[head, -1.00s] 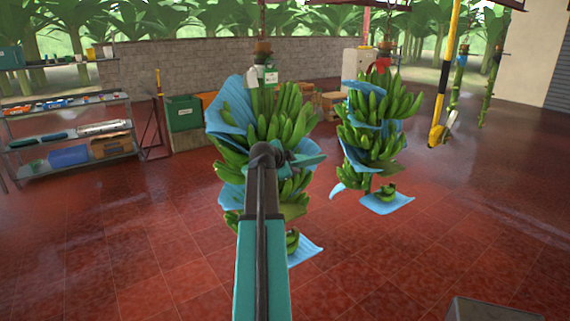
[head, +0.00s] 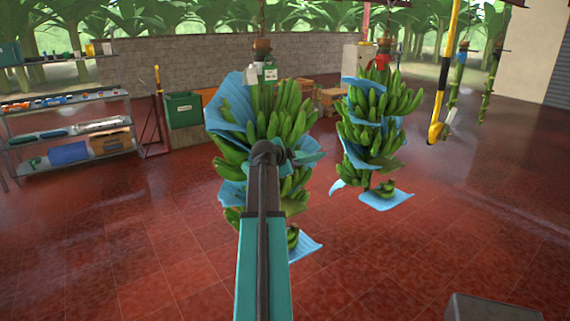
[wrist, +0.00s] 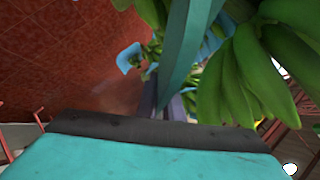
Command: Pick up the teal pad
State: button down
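A flat teal shape (head: 306,157) shows at the end of my arm in the head view, against the left banana bunch (head: 275,125). In the wrist view the teal shape (wrist: 186,50) runs from the top edge down to the narrow greyish finger area. I cannot tell whether it is the pad or part of my gripper. My gripper (wrist: 165,105) is beside the green bananas (wrist: 245,75); its finger opening is not clear. Flat dark teal items (head: 53,134) also lie on the left shelf's middle level.
A second bunch (head: 375,125) with light blue sheets hangs to the right. A metal shelf rack (head: 75,158) stands at far left, beside a green bin (head: 184,109). A yellow pole (head: 444,80) hangs at right. The red tiled floor (head: 150,250) is largely clear.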

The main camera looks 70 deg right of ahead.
dwell(0.4)
jog(key=shift+w+r, duration=0.15)
jog(key=shift+r, duration=0.65)
jog(key=w+a+b, duration=0.2)
jog(key=a+b, duration=1.5)
jog(key=a, duration=1.4)
jog(key=shift+a+b, duration=0.4)
jog(key=shift+w, duration=0.1)
